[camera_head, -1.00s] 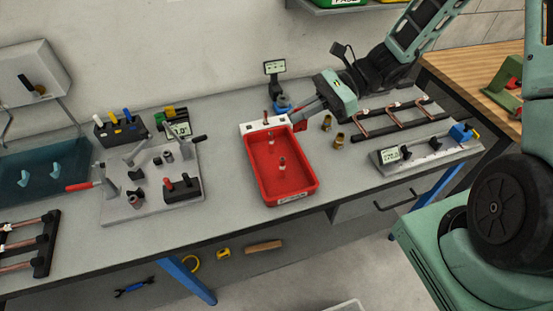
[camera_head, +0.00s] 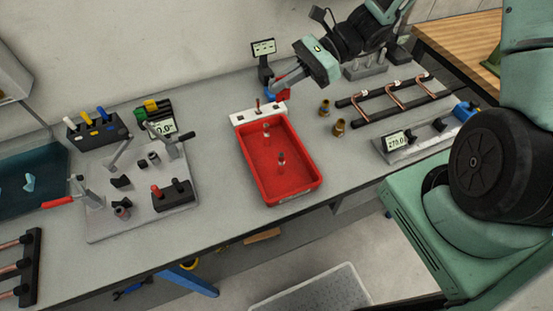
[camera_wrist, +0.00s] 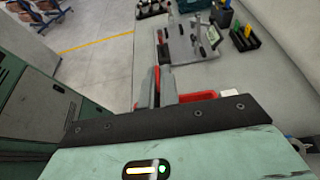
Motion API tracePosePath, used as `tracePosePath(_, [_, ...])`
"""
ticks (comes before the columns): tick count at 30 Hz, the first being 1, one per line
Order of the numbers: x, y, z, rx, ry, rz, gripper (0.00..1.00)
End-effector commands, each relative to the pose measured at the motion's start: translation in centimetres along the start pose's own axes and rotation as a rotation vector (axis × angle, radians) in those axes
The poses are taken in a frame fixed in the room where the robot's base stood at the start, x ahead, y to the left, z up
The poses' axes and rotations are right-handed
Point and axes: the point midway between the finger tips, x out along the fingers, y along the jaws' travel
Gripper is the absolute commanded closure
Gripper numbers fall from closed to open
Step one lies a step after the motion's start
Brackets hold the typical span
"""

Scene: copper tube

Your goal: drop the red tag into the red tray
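The red tray (camera_head: 246,168) stands on the grey bench, with a white strip at its back edge and small upright fittings inside. My gripper (camera_head: 282,88) is behind and above the tray's back right corner, pointing down and left. The red tag (camera_head: 284,95) shows at the fingertips. In the wrist view, a thin red strip of the tag (camera_wrist: 157,76) stands between the fingers of my gripper (camera_wrist: 157,88), which look closed on it. Part of the red tray (camera_wrist: 198,96) shows behind the fingers there; most of it is hidden.
A small display (camera_head: 264,47) on a stand is just behind my gripper. Two brass fittings (camera_head: 339,127) stand right of the tray, near a rack of copper tubes (camera_head: 397,97). A clamp fixture plate (camera_head: 140,217) lies to the left. Bare bench lies on both sides of the tray.

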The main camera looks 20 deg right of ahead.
Motion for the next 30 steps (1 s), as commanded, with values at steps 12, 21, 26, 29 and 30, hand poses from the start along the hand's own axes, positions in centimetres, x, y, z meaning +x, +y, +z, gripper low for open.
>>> tracePosePath(12, [2.0,0.0,-4.8,0.0,0.0,0.0,1.0])
tracePosePath(21, [4.7,0.0,-11.3,0.004,-0.002,0.002,1.0])
tracePosePath(26, [5.8,0.0,-13.9,0.002,-0.001,0.001,1.0])
tracePosePath(29, [6.0,0.0,-14.6,0.0,-0.001,0.001,1.0])
tracePosePath(30, [6.1,0.0,-14.7,0.0,0.0,0.001,1.0])
